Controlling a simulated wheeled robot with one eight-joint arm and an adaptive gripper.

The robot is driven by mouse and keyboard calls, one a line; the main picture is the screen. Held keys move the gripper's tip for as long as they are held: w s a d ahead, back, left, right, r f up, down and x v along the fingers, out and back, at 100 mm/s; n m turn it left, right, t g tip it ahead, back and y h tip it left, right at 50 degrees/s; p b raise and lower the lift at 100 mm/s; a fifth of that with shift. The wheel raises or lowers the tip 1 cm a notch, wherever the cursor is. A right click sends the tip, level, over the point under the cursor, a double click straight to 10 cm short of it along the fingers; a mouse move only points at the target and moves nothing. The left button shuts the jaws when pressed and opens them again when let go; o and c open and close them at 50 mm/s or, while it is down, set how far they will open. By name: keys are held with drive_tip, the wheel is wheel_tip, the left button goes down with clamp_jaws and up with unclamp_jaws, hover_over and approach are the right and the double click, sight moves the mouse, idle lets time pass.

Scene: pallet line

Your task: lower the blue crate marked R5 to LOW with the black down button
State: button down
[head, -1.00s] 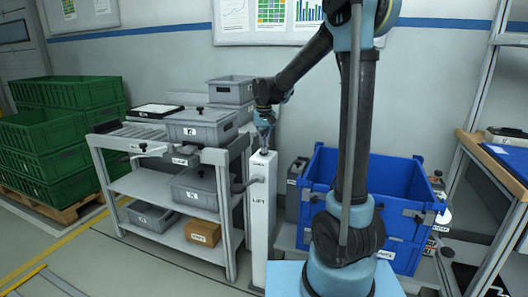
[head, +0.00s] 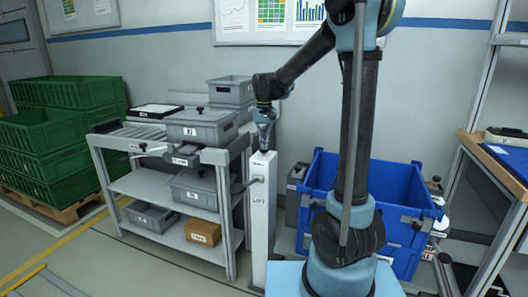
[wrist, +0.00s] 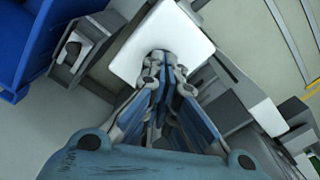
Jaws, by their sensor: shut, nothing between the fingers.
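The blue crate (head: 405,170) stands at the right of the lift post, partly hidden behind my arm; its white label is too small to read. A corner of a blue crate also shows at the upper left of the wrist view (wrist: 22,40). The white lift post (head: 259,205), marked LIFT, stands left of the crate. My gripper (head: 264,149) is shut and empty, pointing down at the post's top. In the wrist view its closed fingertips (wrist: 165,62) overlap the white post top (wrist: 150,30). They hide any button beneath them; I cannot tell whether they touch.
A grey cart (head: 185,240) with several grey bins stands close left of the post. Stacked green crates (head: 65,95) are at the far left. A wooden-topped bench (head: 490,155) stands at the right. The floor at the front left is clear.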

drive_tip(key=shift+r, duration=2.75)
drive_tip(key=shift+s+d, duration=0.3)
drive_tip(key=shift+d, duration=0.05)
drive_tip(key=s+d, duration=0.8)
drive_tip(key=s+d+f, duration=0.4)
drive_tip(key=s+f, duration=0.1)
drive_tip(key=s, duration=0.2)
drive_tip(key=s+d+f+m+t, duration=0.1)
drive_tip(key=s+d+f, duration=0.3)
drive_tip(key=s, duration=0.4)
drive_tip(key=s+d+f+t, duration=0.1)
drive_tip(key=s+d+f, duration=0.3)
drive_tip(key=s+f, duration=0.2)
drive_tip(key=shift+s+d+m, duration=0.4)
drive_tip(key=shift+s, duration=0.7)
